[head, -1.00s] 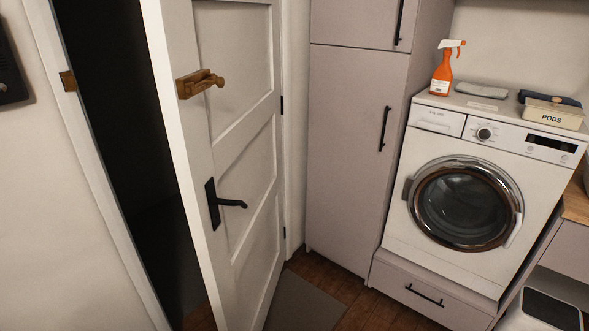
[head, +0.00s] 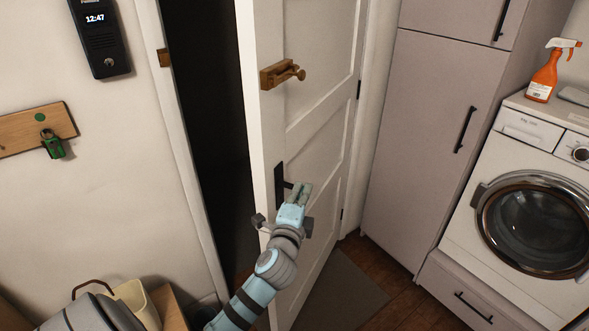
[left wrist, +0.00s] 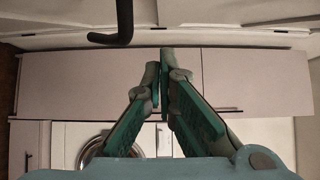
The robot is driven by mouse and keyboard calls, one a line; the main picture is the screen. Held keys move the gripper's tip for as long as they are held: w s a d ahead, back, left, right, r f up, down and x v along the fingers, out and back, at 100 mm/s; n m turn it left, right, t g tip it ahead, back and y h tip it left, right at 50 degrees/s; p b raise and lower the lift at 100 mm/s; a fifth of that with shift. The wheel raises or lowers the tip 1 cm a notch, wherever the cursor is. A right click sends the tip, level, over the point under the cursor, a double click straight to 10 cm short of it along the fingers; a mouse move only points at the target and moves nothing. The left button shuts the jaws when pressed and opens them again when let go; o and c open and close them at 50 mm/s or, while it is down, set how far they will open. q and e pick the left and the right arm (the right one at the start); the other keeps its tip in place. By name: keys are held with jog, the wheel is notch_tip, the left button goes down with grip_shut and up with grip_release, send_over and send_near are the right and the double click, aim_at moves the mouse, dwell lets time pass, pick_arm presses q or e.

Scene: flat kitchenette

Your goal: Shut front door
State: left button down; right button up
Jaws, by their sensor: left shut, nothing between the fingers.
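The front door (head: 308,145) is white, panelled and ajar, with a dark gap on its left side. A wooden latch (head: 282,74) is fixed high on it. Its black handle plate (head: 280,188) is partly hidden behind my left gripper (head: 300,188). The black lever handle (left wrist: 122,22) shows at the top of the left wrist view. My left gripper's fingers also show in that view (left wrist: 165,65), shut with nothing between them. In the head view the gripper is in front of the door at handle height; whether it touches is unclear. My right gripper is not in view.
The door frame (head: 186,150) stands left of the dark opening, with a wooden strike piece (head: 164,58). A tall cabinet (head: 420,130) and a washing machine (head: 530,215) stand to the right. A grey mat (head: 345,290) lies on the floor beyond the door.

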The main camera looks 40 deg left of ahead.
pick_arm(q)
jog(key=w+a, duration=0.6)
jog(key=a, duration=0.1)
jog(key=shift+w+a, duration=0.15)
jog(key=shift+w, duration=0.05)
jog(key=shift+w+f, duration=0.1)
jog(key=shift+f, duration=0.05)
